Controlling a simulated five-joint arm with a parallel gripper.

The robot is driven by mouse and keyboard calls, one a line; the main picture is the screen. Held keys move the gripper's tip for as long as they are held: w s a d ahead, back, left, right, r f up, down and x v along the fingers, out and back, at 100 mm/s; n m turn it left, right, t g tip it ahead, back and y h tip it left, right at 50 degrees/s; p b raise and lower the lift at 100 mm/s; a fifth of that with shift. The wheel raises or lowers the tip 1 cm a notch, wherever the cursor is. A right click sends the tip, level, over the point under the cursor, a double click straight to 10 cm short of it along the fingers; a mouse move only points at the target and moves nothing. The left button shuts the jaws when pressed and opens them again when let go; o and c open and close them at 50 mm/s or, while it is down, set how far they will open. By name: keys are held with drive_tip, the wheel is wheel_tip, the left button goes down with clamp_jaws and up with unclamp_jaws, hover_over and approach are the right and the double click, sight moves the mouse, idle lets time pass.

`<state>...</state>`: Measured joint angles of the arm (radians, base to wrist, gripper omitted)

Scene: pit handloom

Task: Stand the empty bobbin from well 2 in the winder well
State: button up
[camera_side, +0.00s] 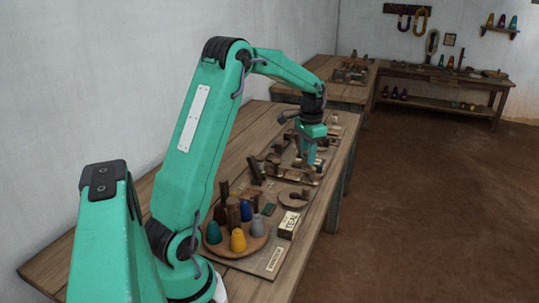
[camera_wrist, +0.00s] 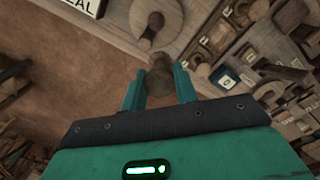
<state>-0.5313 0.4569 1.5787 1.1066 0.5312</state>
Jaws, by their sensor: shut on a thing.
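My gripper (camera_side: 309,158) is over the far part of the wooden board on the bench. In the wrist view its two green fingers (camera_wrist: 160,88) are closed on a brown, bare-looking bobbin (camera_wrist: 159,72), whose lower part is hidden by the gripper. In the side view the bobbin is too small and covered to make out clearly. A round wooden disc (camera_wrist: 168,22) with a dark upright piece lies beyond the bobbin in the wrist view; it also shows in the side view (camera_side: 293,198), nearer the camera than my gripper. I cannot tell which recess is the winder well or well 2.
A round tray (camera_side: 222,250) with several coloured cones stands at the near end of the bench. A box marked TEAL (camera_side: 289,224) is beside it. Wooden blocks and numbered plates (camera_wrist: 226,78) crowd the board. The floor (camera_side: 420,190) right of the bench is clear.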

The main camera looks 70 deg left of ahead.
drive_tip(key=s+d, duration=0.5)
drive_tip(key=s, duration=0.7)
drive_tip(key=shift+s+r, duration=0.15)
drive_tip(key=shift+s, duration=0.15)
drive_tip(key=shift+a, duration=0.15)
approach(252, 198)
drive_tip(key=shift+a, duration=0.15)
drive_tip(key=shift+f, duration=0.2)
drive_tip(key=shift+f, duration=1.95)
drive_tip(key=shift+f, duration=0.1)
drive_tip(key=o, duration=0.9)
drive_tip(key=shift+o, duration=0.2)
